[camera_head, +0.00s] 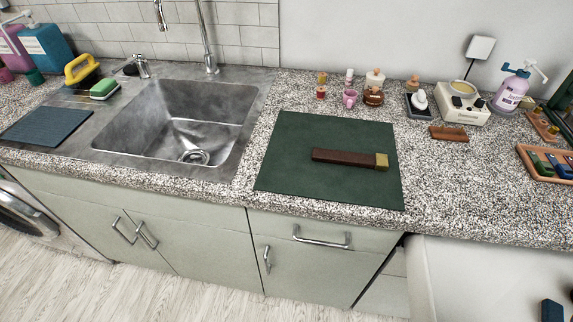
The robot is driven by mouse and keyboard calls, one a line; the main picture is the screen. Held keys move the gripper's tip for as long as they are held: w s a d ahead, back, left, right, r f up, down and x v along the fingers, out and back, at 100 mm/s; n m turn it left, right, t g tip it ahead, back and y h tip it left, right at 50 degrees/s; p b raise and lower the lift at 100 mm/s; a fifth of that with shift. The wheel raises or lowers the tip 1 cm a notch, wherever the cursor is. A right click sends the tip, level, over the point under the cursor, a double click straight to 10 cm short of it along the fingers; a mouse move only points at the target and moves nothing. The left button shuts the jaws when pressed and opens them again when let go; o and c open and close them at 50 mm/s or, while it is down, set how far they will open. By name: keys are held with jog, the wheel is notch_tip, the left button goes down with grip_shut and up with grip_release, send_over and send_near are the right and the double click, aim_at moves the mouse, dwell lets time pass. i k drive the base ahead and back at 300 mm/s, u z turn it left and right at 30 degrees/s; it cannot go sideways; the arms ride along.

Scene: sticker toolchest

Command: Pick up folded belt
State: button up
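The folded belt (345,157) is a narrow dark brown strip with a gold-coloured buckle at its right end. It lies flat on a dark green mat (290,173), right of the mat's middle, running roughly left to right. Nothing covers it. My gripper cannot be made out in this view, so whether it is open or shut does not show.
A steel sink (120,140) with a tall tap (207,45) is left of the mat. Small bottles and cups, a white device (464,106) and a purple pump bottle (509,92) stand behind and right. A brown block (449,134) lies right. The counter's front edge is close below the mat.

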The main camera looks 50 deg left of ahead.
aim_at(378, 162)
jog(key=u, duration=2.35)
jog(key=k, duration=1.25)
jog(key=u, duration=0.7)
jog(key=i, duration=1.6)
jog(key=z, duration=1.15)
jog(key=i, duration=0.5)
jog(key=z, duration=0.45)
